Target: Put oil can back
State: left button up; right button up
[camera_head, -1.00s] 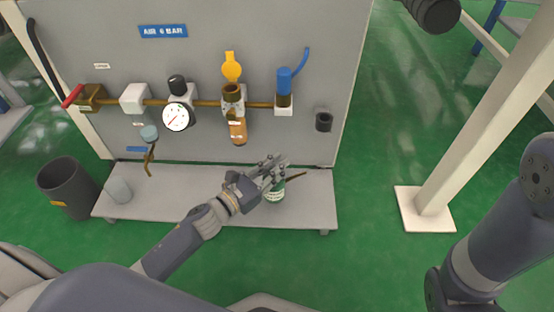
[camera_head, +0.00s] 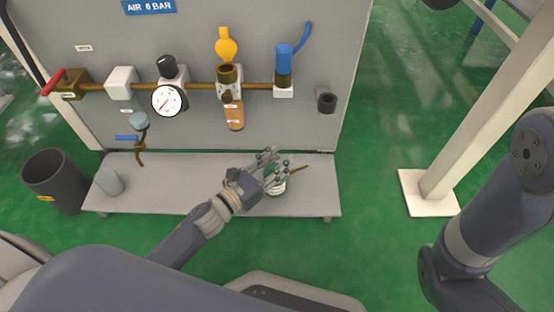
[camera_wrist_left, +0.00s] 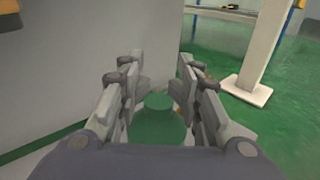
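The oil can (camera_head: 275,187) is a green can with a white label and a thin brown spout pointing right. It stands on the grey shelf (camera_head: 150,191) at the foot of the panel. My left gripper (camera_head: 272,165) is at the can's top and partly hides it. In the left wrist view, the green can (camera_wrist_left: 158,122) sits between the two spread fingers of the left gripper (camera_wrist_left: 158,95). The fingers look open, with a small gap beside the can's neck. My right arm shows at the right, but its gripper is not in view.
The grey panel carries a brass pipe, a gauge (camera_head: 167,100), a lubricator with an open yellow cap (camera_head: 227,47), a blue-topped unit (camera_head: 284,62) and a small black holder (camera_head: 326,102). A grey cup (camera_head: 109,182) stands on the shelf's left; a dark bin (camera_head: 58,181) is beside it.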

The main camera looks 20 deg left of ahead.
dwell(0.3)
pick_arm(q)
jog(key=shift+r, duration=0.25)
jog(key=p+v, duration=0.4)
jog(key=v, duration=0.8)
jog(key=shift+f, duration=0.15)
